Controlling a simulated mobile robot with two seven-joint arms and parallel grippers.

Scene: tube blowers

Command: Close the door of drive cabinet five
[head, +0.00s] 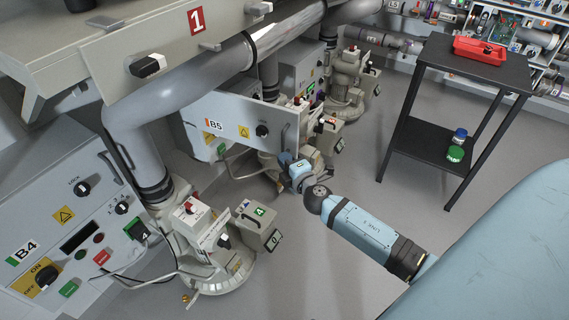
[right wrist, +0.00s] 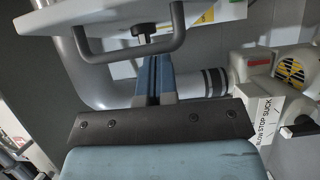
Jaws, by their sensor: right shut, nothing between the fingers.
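The door (head: 228,112) of drive cabinet five is a pale panel marked B5, with a yellow warning label, a black knob (head: 262,130) and a grey handle at its right end. It stands swung out from its cabinet (head: 192,132). My right gripper (head: 284,158) is just below the handle end of the door. In the right wrist view, the shut, empty fingers (right wrist: 154,62) point up at the grey bar handle (right wrist: 130,52) below the knob. They overlap the handle in the picture; I cannot tell whether they touch it. My left gripper is not in view.
Cabinet B4 (head: 60,235) stands at the left with a blower (head: 210,250) beside it. A thick grey pipe (head: 190,85) runs above. More blowers stand behind my right gripper. Floor between is clear.

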